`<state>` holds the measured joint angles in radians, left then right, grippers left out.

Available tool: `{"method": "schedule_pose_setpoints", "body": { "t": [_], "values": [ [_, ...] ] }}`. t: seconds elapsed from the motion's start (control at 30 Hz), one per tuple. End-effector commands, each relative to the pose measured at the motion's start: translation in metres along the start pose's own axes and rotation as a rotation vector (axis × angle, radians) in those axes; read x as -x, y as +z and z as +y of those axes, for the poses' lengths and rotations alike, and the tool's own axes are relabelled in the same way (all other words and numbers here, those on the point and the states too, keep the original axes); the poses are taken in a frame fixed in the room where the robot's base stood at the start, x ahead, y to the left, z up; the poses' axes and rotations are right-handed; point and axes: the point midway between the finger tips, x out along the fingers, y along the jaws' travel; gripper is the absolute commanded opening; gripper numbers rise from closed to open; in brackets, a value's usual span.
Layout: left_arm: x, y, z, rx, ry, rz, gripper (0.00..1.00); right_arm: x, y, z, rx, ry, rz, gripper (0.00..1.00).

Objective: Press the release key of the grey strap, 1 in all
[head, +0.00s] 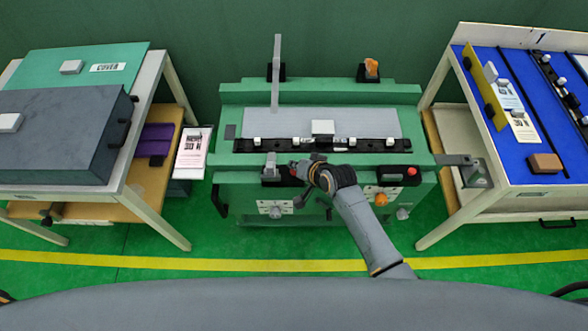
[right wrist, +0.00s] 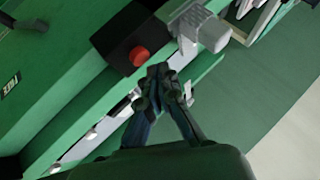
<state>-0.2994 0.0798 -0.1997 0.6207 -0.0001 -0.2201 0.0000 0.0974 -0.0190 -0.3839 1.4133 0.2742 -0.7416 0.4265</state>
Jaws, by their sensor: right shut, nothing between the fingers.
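The grey strap (head: 277,60) shows as a long grey bar standing up from a black mount at the back left of the green bench; its lower end reaches over the grey panel. A grey block (head: 270,166) sits at the bench's front left. Beside it, a red button on a black housing shows in the right wrist view (right wrist: 138,56), with a grey block (right wrist: 213,36) next to it. I cannot tell whether this button is the release key. My right gripper (head: 297,168) is shut and empty, close to the button; its fingertips (right wrist: 163,78) look just short of it. My left gripper is out of view.
A black clip rail (head: 350,145) runs along the grey panel (head: 385,122). Another red button (head: 411,171) sits at front right, above an orange knob (head: 381,199). An orange piece (head: 371,67) stands at the back. Side tables (head: 150,85) (head: 440,75) flank the bench.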

Motion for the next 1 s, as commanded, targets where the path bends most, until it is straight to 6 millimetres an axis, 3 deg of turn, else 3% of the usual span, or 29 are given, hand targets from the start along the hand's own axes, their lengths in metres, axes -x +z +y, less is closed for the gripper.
{"method": "schedule_pose_setpoints", "body": {
  "t": [1.0],
  "values": [
    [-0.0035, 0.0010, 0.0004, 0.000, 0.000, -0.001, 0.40, -0.0074, 0.0054, 0.0054, 0.000, 0.000, 0.000, 0.00]
  ]
}}
